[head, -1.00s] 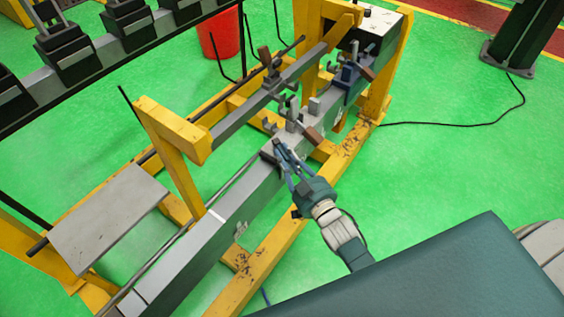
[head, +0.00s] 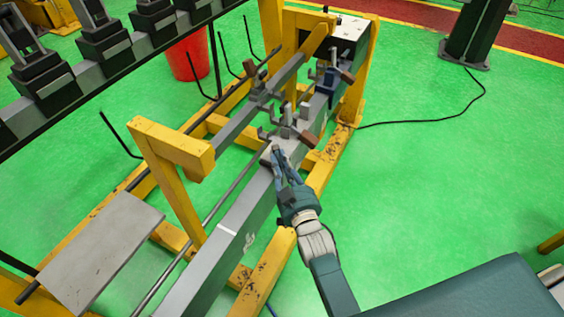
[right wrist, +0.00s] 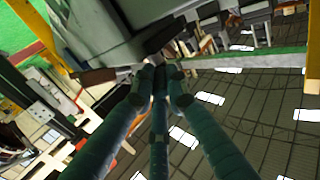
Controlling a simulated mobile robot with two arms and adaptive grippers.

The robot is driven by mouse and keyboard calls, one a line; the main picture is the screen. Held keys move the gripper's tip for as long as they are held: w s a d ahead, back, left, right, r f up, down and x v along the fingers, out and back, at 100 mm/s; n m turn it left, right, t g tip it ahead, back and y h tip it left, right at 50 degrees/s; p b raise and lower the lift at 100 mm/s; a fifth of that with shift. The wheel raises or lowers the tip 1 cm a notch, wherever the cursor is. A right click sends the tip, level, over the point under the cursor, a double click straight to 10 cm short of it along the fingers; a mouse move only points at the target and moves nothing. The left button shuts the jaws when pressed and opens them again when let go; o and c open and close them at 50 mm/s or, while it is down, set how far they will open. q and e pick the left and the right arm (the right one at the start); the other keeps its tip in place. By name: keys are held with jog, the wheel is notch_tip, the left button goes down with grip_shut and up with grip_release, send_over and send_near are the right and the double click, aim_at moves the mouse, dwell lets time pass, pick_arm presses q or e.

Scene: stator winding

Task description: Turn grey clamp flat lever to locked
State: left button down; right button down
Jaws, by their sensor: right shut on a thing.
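The grey clamp (head: 287,130) sits on top of the long grey beam, with upright grey blocks and a brown-ended handle (head: 309,138). My right gripper (head: 278,154) reaches up from below and is shut at the clamp's near end. It appears to hold the flat lever (head: 266,158), which is small and mostly covered by the fingers. In the right wrist view, the fingertips (right wrist: 160,76) meet just below a dark flat bar (right wrist: 158,40). The lever's exact angle cannot be told. My left gripper is not in view.
The grey beam (head: 202,277) rests in a yellow frame (head: 172,143). A grey plate (head: 100,255) is at lower left, a red bucket (head: 190,62) behind.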

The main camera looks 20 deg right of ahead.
jog(key=shift+r, duration=0.25)
jog(key=c, duration=2)
grip_release()
jog(key=shift+f, duration=0.15)
jog(key=s, duration=1.2)
jog(key=shift+d, duration=0.1)
